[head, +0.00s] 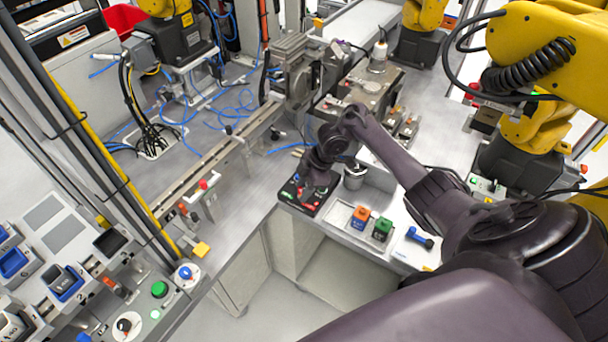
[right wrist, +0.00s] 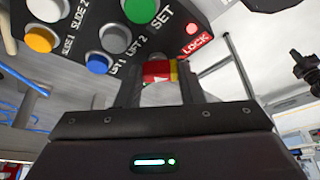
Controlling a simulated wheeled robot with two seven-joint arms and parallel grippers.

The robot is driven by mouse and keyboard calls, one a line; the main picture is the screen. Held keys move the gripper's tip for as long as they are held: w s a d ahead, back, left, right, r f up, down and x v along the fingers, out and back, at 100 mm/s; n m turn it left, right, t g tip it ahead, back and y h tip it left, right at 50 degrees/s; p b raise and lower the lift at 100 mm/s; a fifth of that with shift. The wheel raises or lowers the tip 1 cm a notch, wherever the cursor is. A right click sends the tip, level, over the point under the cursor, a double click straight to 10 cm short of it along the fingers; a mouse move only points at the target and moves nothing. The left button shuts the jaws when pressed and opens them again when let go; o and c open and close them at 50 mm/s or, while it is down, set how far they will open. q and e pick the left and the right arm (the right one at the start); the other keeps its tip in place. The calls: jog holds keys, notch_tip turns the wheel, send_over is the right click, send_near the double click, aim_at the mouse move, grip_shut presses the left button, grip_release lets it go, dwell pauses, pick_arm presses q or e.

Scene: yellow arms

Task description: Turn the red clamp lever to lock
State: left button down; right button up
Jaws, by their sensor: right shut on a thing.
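A black control panel (head: 285,192) sits on the bench corner near the middle of the head view, with small red parts on it. My right gripper (head: 306,184) reaches down onto this panel and hides part of it. In the right wrist view the red clamp lever (right wrist: 157,70), with a yellow edge, is between the two fingers, and the gripper is shut on it. The panel fills the top of that view, with a red light beside a red LOCK label (right wrist: 196,46) and a green button by SET (right wrist: 140,9). The lever's base is hidden. My left gripper is not in view.
A grey cup (head: 355,178) stands right of the panel. A metal rail (head: 190,170) runs to the left. Yellow robot arms stand behind.

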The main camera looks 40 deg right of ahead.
dwell(0.3)
jog(key=o, duration=1)
jog(key=v, duration=0.2)
jog(key=shift+d+r, duration=0.2)
jog(key=shift+r, duration=0.15)
jog(key=p+v, duration=0.1)
jog(key=v, duration=0.4)
jog(key=shift+p, duration=0.4)
